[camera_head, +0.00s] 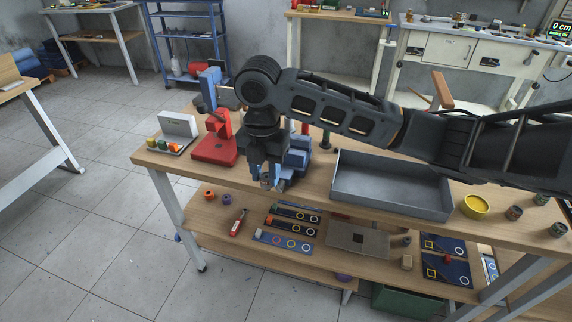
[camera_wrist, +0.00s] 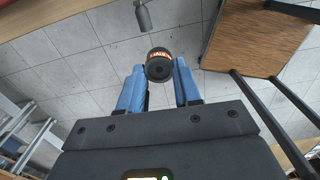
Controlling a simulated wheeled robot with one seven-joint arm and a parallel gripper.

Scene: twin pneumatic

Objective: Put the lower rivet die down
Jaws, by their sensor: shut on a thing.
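My gripper (camera_head: 269,183) hangs pointing down at the front edge of the workbench (camera_head: 312,205). In the wrist view its two blue fingers (camera_wrist: 158,88) are shut on a short dark cylinder with an orange-marked band, which I take to be the lower rivet die (camera_wrist: 159,66). The die sits at the fingertips, its round dark end facing the camera. Grey floor tiles show behind it, with the wooden surface to the right. In the head view the die is too small and too covered by the fingers to make out clearly.
A red press (camera_head: 214,150) and a white-backed stand (camera_head: 178,127) with coloured pieces are left of my gripper. A blue device (camera_head: 297,158) is close behind it. A grey tray (camera_head: 390,207) and yellow bowl (camera_head: 475,207) are right. Below, a shelf (camera_head: 205,222) holds mats and small parts.

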